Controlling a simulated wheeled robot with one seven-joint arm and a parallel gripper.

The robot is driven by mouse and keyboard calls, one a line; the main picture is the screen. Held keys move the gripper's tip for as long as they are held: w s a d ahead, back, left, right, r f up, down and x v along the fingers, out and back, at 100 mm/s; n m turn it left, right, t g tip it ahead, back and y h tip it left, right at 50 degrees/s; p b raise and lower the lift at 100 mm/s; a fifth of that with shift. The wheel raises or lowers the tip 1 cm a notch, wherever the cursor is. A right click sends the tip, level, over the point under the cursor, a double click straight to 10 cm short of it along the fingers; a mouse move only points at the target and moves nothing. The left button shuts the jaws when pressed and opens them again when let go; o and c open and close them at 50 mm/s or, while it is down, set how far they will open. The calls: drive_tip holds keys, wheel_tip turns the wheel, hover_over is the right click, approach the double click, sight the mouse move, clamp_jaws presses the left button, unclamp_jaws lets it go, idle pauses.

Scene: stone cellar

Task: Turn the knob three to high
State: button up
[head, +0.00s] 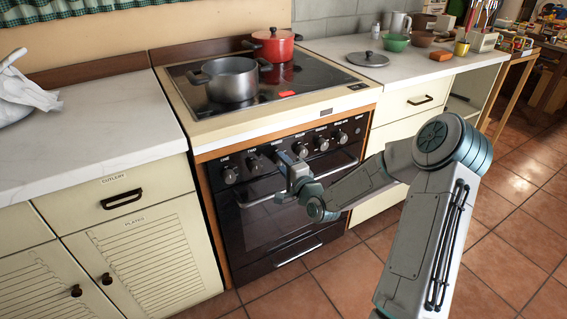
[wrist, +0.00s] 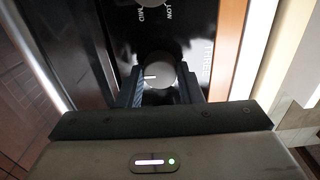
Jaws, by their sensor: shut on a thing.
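Knob three (wrist: 163,72) is a round silver-grey knob on the oven's dark front panel, with the label THREE (wrist: 207,62) printed beside it. In the wrist view its white pointer line points to the left, away from that label. My gripper (wrist: 161,90) has one dark finger on each side of the knob and is shut on it. The setting words around knob three are not visible behind the fingers.
A neighbouring knob (wrist: 152,2) with LOW and MID marks lies close by. The oven handle bar (head: 252,201) runs below the knobs. A grey pot (head: 232,80) and a red pot (head: 273,45) stand on the hob. White counters flank the stove.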

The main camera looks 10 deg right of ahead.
idle(0.4)
drive_tip(key=o, duration=1)
drive_tip(key=shift+c, duration=0.2)
drive_tip(key=p+v, duration=0.1)
drive_tip(key=v, duration=1.3)
drive_tip(key=shift+w, duration=0.1)
